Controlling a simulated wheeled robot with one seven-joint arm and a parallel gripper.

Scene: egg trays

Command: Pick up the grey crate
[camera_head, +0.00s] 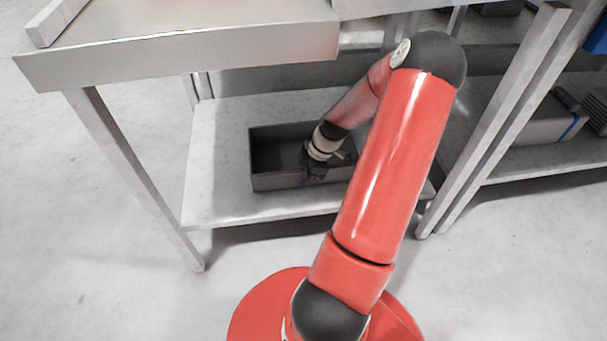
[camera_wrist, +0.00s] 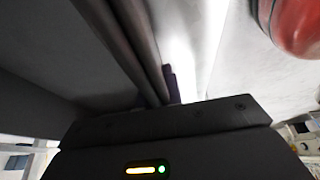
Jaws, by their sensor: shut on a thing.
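The grey crate (camera_head: 275,181) is an open, dark grey box on the lower shelf of the metal table. My gripper (camera_head: 314,174) reaches in under the table top and is shut on the crate's near wall. My arm hides part of the crate's right side. In the wrist view the crate's wall (camera_wrist: 140,40) runs up close against my gripper, and its rim ends near the finger (camera_wrist: 172,85). The crate looks level; I cannot tell whether it touches the shelf.
The lower shelf (camera_head: 215,165) has free room left of the crate. The table top (camera_head: 190,60) lies above my forearm, and table legs (camera_head: 130,170) stand at both sides. Another shelf unit with a grey box (camera_head: 545,125) stands at the right.

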